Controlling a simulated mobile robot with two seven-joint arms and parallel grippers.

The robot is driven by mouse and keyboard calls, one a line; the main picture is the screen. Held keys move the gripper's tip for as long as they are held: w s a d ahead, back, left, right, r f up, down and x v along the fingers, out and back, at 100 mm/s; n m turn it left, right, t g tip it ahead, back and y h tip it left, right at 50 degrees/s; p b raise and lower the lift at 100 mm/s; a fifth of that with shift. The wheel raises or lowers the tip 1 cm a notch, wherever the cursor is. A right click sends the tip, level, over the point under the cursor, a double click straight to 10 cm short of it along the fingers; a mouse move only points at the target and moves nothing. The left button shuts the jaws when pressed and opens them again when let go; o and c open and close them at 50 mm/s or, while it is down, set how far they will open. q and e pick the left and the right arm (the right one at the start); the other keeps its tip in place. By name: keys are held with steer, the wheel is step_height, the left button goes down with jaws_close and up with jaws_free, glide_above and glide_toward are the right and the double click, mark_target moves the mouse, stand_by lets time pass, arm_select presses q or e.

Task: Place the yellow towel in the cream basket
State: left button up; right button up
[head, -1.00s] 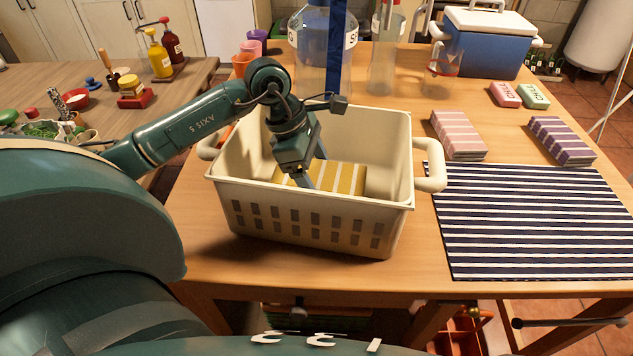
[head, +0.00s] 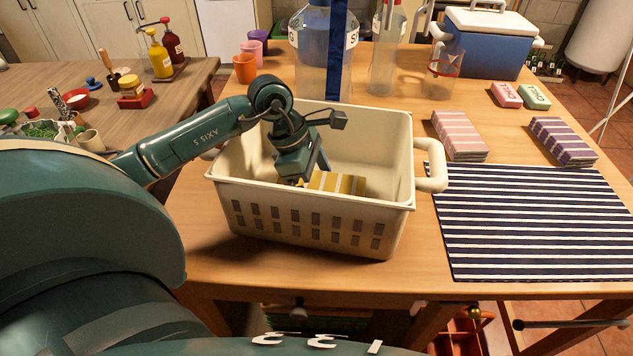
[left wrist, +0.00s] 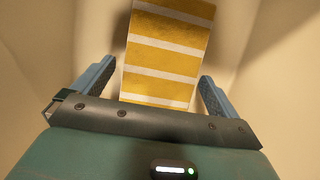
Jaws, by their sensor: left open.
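The cream basket (head: 392,213) stands on the wooden table, with grey slots in its front wall. The yellow towel (head: 340,183), folded with white stripes, lies inside it toward the bottom; the front wall hides part of it. My left gripper (head: 312,180) reaches down into the basket at the towel's left side. In the left wrist view the towel (left wrist: 166,52) shows ahead, between and beyond the two spread fingers (left wrist: 155,88), with gaps on both sides. The left gripper is open and not holding the towel. My right gripper is not in view.
A navy striped mat (head: 535,222) lies right of the basket. Pink (head: 458,135) and purple (head: 563,141) striped towels lie behind it. A large blue bottle (head: 322,50), clear containers, cups (head: 245,67) and a blue cooler (head: 488,42) stand at the back.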

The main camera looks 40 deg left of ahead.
arm_select(q)
steer(key=v, duration=1.2)
steer(key=shift+r, duration=0.1)
